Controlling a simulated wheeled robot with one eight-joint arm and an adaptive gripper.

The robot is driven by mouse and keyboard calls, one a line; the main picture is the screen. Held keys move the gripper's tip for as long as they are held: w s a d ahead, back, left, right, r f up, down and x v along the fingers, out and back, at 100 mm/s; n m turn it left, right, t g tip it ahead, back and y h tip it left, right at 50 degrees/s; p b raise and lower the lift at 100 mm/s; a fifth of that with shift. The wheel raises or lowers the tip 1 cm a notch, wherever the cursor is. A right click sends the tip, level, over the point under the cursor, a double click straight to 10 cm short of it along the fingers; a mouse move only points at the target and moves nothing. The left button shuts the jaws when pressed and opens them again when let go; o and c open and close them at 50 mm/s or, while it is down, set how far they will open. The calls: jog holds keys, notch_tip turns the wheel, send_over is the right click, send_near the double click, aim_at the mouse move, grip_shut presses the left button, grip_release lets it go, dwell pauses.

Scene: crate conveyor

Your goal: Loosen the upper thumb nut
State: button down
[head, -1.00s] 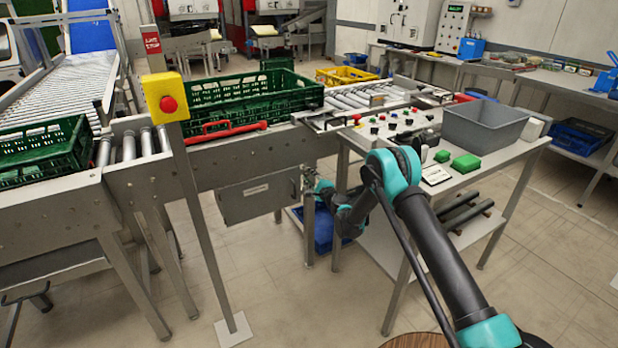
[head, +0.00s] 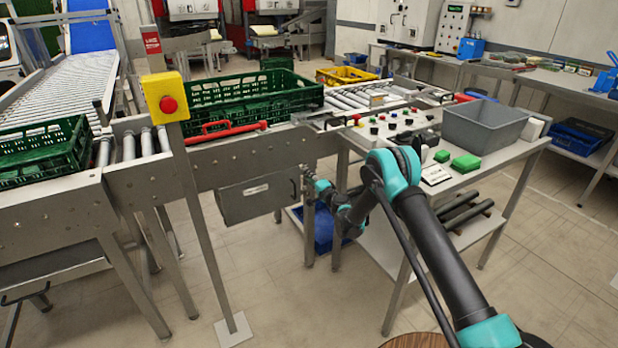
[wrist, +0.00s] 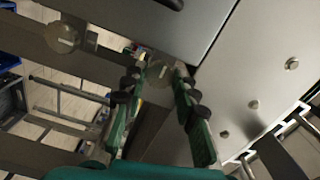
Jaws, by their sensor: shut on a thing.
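In the wrist view, my gripper (wrist: 158,82) has its two green fingers with dark pads closed around a round grey thumb nut (wrist: 160,69). The nut sits on a metal strip beside a grey panel. A second round thumb nut (wrist: 62,38) sits on the same metalwork to the left, apart from my fingers. In the head view, my gripper (head: 309,184) is at the post at the right end of the grey hinged panel (head: 257,197), under the conveyor. The nuts are too small and covered to make out there.
A steel table (head: 405,165) with buttons and a grey bin (head: 483,127) stands right of the panel. A green crate (head: 225,112) rests on the conveyor above. A post with a red stop button (head: 169,104) stands left. A blue bin (head: 322,232) is below.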

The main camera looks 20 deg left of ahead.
dwell(0.4)
jog(key=c, duration=1.2)
grip_release()
jog(key=shift+d, duration=0.1)
jog(key=v, duration=1.2)
jog(key=shift+s, duration=0.1)
